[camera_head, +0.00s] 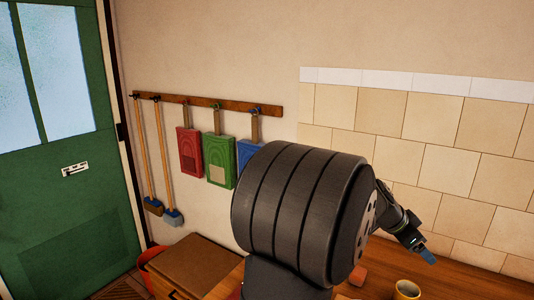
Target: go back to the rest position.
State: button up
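My gripper (427,256) is at the right, in the air above the wooden surface and in front of the tiles. It is small in view and angles down to the right. A blue piece shows at its tip; I cannot tell whether this is the fingers or something between them. My large dark arm link fills the middle of the view and hides part of the wall and surface behind it.
A yellow mug (407,290) stands on the wooden surface (465,285) below my gripper. A pinkish object (358,275) is partly hidden by my arm. Red (188,150), green (218,160) and blue (248,153) items hang from a rail. A brown-topped box (195,262) stands lower left.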

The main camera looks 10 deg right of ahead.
jog(key=w+a+r+n+t+y, duration=0.1)
jog(key=w+a+r+n+t, duration=0.3)
jog(key=w+a, duration=0.6)
jog(key=w+a+r+n+t, duration=0.25)
jog(key=w+a+r, duration=0.45)
jog(key=w, duration=0.5)
jog(key=w+a+f+n+t+y, duration=0.1)
jog(key=w+a+f+n, duration=0.1)
jog(key=a+f, duration=0.3)
jog(key=w+a+f+n+t+y, duration=0.1)
jog(key=a+f, duration=0.5)
jog(key=a, duration=0.7)
jog(key=w+n+y, duration=0.1)
jog(key=w+n, duration=0.1)
jog(key=shift+a+n, duration=0.25)
jog(key=shift+n, duration=0.1)
jog(key=shift+o, duration=0.4)
jog(key=o, duration=0.4)
jog(key=shift+d, duration=0.1)
